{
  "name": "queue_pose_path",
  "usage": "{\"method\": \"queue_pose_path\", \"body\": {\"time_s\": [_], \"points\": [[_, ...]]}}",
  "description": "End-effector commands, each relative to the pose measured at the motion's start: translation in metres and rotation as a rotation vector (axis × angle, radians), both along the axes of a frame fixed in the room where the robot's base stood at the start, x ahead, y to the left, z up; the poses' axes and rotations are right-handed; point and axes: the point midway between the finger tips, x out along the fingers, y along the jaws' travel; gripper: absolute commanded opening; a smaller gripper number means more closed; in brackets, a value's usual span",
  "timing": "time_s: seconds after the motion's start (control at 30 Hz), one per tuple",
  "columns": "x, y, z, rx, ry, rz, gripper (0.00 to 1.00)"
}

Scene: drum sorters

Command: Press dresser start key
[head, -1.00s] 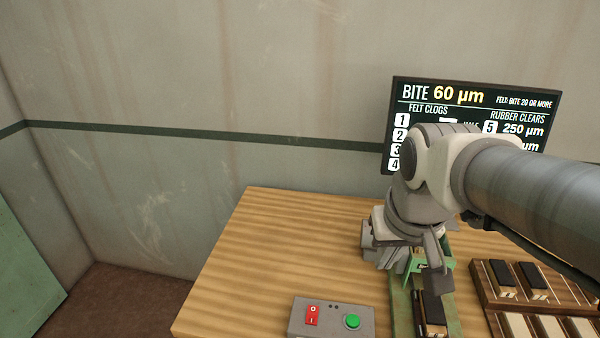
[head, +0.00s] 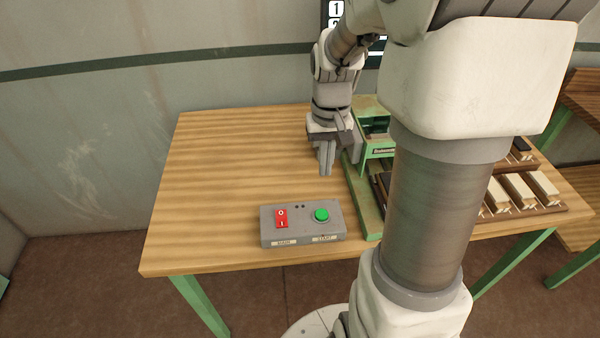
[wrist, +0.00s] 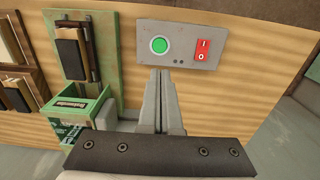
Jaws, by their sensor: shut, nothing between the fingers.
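The grey control box (head: 301,232) sits near the front edge of the wooden table. It carries a green round START key (head: 321,215) on its right and a red MAIN rocker switch (head: 281,218) on its left. In the wrist view the green key (wrist: 159,45) is at upper middle, with the red switch (wrist: 203,50) to its right. My gripper (head: 326,172) is shut and empty, pointing down above the table behind the box. In the wrist view the fingertips (wrist: 160,72) appear just below the green key in the picture; I cannot tell their height or any contact.
The green dresser machine (head: 368,205) stands right of the box, close to my gripper. A wooden rack (head: 548,208) with several blocks lies farther right. The left part of the table (head: 215,180) is clear. A display (head: 335,12) is partly hidden behind my arm.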

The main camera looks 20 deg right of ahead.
Motion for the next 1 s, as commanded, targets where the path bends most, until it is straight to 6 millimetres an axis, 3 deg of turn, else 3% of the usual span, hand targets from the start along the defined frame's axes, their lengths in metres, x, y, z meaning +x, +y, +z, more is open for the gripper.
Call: {"method": "queue_pose_path", "body": {"time_s": [0.27, 0.43, 1.0], "points": [[0.0, 0.0, 0.0, 0.0, -0.001, 0.0, 0.0], [0.0, 0.0, -0.012, 0.0, 0.001, 0.0, 0.0], [-0.001, 0.001, -0.121, 0.001, 0.003, 0.0, 0.0]]}}
